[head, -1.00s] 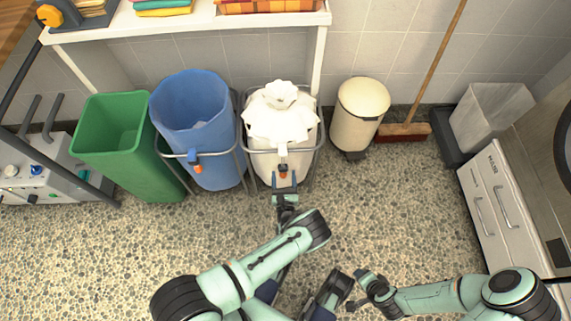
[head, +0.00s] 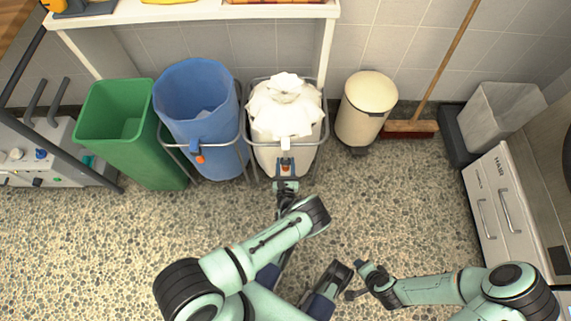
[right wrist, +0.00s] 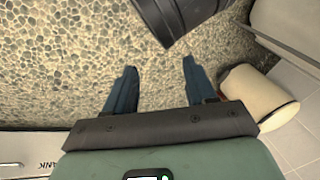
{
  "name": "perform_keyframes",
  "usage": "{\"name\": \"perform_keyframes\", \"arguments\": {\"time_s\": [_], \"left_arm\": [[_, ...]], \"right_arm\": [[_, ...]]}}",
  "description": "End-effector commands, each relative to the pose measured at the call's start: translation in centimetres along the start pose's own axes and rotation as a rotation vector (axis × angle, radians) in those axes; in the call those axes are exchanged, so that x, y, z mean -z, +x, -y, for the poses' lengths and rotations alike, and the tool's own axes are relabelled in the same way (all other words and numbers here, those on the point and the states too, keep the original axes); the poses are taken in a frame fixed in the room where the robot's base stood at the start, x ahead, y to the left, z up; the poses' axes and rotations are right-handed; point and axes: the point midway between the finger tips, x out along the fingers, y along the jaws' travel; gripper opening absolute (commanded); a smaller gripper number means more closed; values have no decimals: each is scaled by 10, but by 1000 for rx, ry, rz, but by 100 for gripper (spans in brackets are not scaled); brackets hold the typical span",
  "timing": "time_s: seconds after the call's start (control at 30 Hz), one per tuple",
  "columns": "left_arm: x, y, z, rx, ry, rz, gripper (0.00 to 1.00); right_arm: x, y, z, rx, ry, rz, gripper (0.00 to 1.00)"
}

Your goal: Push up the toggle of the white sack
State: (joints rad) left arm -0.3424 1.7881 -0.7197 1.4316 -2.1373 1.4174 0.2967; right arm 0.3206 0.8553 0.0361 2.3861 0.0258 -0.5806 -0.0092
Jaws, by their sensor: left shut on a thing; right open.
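The white sack (head: 286,112) hangs in a metal-framed stand in the head view, its top gathered into a crumpled tuft. A white tab shows at its front. Just below the tab is the toggle with an orange part (head: 286,168). The fingers hide part of the toggle. My right gripper (head: 358,280) is low over the floor, open and empty; it also shows in the right wrist view (right wrist: 159,66).
A blue sack (head: 200,110) with its own orange toggle and a green bin (head: 125,140) stand left of the white sack. A cream pedal bin (head: 365,108) and a broom (head: 410,128) stand to the right. A white shelf (head: 200,14) runs above. The speckled floor in front is clear.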

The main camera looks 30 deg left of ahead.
Motion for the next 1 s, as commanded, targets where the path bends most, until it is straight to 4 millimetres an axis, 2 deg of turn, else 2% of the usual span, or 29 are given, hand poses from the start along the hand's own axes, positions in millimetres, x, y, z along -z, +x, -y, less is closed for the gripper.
{"name": "perform_keyframes", "arguments": {"time_s": [0.17, 0.4, 0.6, 0.8, 1.0], "left_arm": [[-15, 0, 0, 0, 0, 0, 0], [-52, 0, 0, 0, 0, 3, 0], [-76, 0, 0, 0, -1, 3, 0], [-85, 0, 0, -1, 0, 3, 0], [-84, 0, 0, -1, 0, 3, 0]], "right_arm": [[-11, -12, 4, 3, -3, 33, 55], [-49, -46, 14, 10, -12, 150, 55], [-76, -70, 21, 14, -20, 240, 55], [-88, -80, 23, 15, -23, 281, 55], [-90, -79, 23, 15, -23, 284, 55]]}}
